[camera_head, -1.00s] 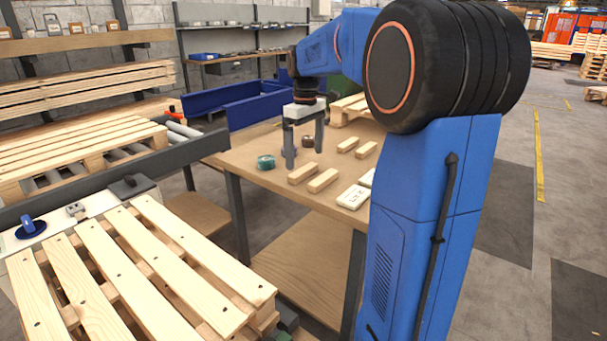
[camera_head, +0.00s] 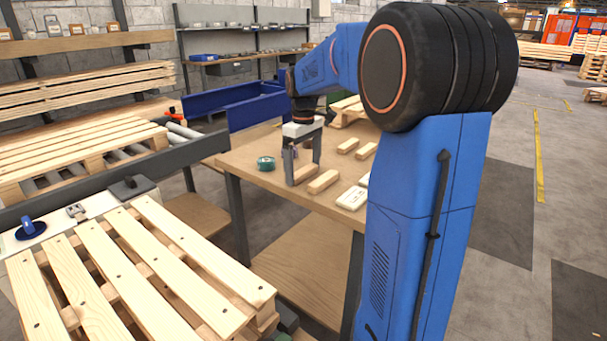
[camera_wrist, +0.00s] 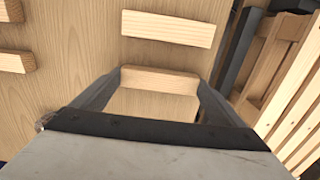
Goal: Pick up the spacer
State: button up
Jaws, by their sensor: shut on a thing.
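Several short, light-wood spacers lie on the wooden table (camera_head: 270,192). My gripper (camera_head: 301,171) is at the table's left part, its two fingers pointing down. In the wrist view my gripper (camera_wrist: 159,83) has its fingers at the two ends of one wooden spacer (camera_wrist: 160,79), shut on it lengthwise. The held spacer (camera_head: 306,173) also shows between the fingers in the head view, at table height; whether it touches the table I cannot tell. Another spacer (camera_head: 323,182) lies beside it, apart from the fingers, and shows in the wrist view (camera_wrist: 168,28).
Two more spacers (camera_head: 348,145) (camera_head: 366,151) lie farther back. A green tape roll (camera_head: 265,163) sits left of my gripper, and a white box-like item (camera_head: 352,198) lies near the front edge. Pallets (camera_head: 150,270) stand at the left. A blue bin (camera_head: 225,98) is behind.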

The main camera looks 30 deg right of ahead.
aim_at(303, 171)
notch_tip(303, 171, up, 10)
dwell(0.6)
